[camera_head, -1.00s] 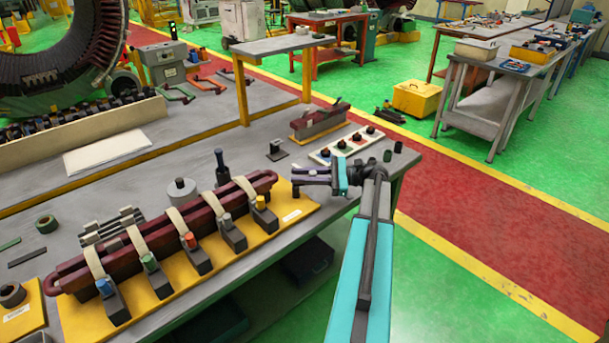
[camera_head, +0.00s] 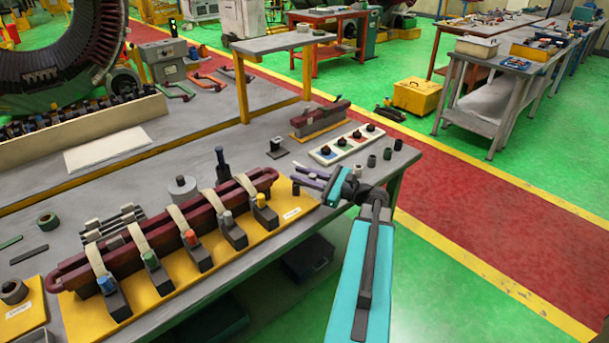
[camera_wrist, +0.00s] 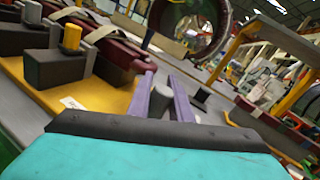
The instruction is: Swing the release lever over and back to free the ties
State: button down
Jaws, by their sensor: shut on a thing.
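A long dark-red coil (camera_head: 150,243) lies on a yellow board (camera_head: 283,225) on the near bench. Several cream ties (camera_head: 137,241) loop over it, each at a dark block; some blocks have coloured tops. My gripper (camera_head: 308,178), with purple fingers, reaches in from the right just beyond the board's right end. In the wrist view its fingers (camera_wrist: 160,104) close around a grey round grip (camera_wrist: 161,103), seemingly the release lever. A small dark upright part (camera_head: 296,188) shows by the fingers in the head view. The lever's lower part is hidden.
A white strip with several dark knobs (camera_head: 347,145) lies behind my gripper. A dark bottle (camera_head: 222,165) and a grey cylinder (camera_head: 183,188) stand behind the coil. Small dark cups (camera_head: 388,153) stand near the bench's right corner. The aisle to the right is clear.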

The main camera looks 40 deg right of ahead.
jog(key=shift+a+m+h, duration=0.3)
jog(key=shift+m+h, duration=0.2)
jog(key=shift+h, duration=0.4)
jog(key=shift+r+m+t+h+p, duration=0.2)
jog(key=shift+m+t+h+p, duration=0.15)
jog(key=shift+m+h, duration=0.45)
jog(key=h+p, duration=0.1)
jog(key=p, duration=0.1)
jog(key=h+p, duration=0.1)
jog(key=p, duration=0.1)
jog(key=shift+d+r+m, duration=0.15)
jog(key=shift+r+m, duration=0.1)
jog(key=shift+m, duration=0.15)
jog(key=p, duration=0.3)
jog(key=shift+m+h, duration=0.3)
jog(key=shift+h, duration=0.1)
jog(key=h+p, duration=0.1)
jog(key=p, duration=0.1)
jog(key=m+h+p, duration=0.1)
jog(key=p, duration=0.2)
jog(key=shift+a+f, duration=0.2)
jog(key=shift+f, duration=0.1)
jog(key=shift+s+f+m+h+p, duration=0.15)
jog(key=shift+m+h+p, duration=0.25)
jog(key=shift+p, duration=0.3)
jog(key=shift+f+h, duration=0.3)
jog(key=c, duration=1.6)
grip_release()
jog(key=shift+d, duration=0.1)
jog(key=shift+r, duration=0.1)
